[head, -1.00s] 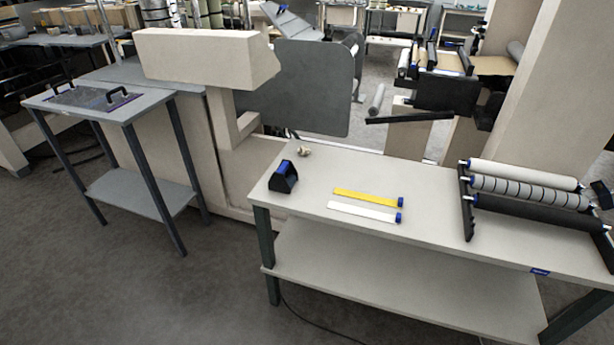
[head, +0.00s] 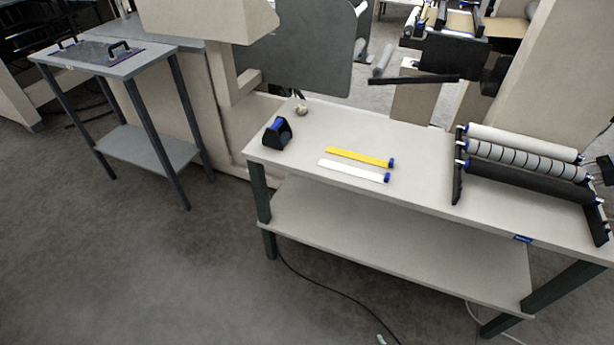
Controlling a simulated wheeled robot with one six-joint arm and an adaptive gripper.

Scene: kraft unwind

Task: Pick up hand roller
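In the head view, a light grey worktable (head: 300,172) holds the small items. A black, wedge-shaped item with a blue part (head: 277,133) stands at its left end; I cannot tell whether it is the hand roller or a tape dispenser. A yellow strip with a blue end (head: 358,157) and a white strip with a blue end (head: 352,171) lie side by side in the middle. A black rack (head: 457,180) on the right holds a white roller (head: 520,142), a grey banded roller (head: 525,160) and a black roller (head: 530,182). My gripper is not in view.
A lower shelf (head: 390,247) under the worktable is bare. A small crumpled item (head: 301,110) lies at the back left of the tabletop. A grey side table (head: 150,62) stands at left. A cable (head: 335,292) lies on the floor; the floor in front is otherwise open.

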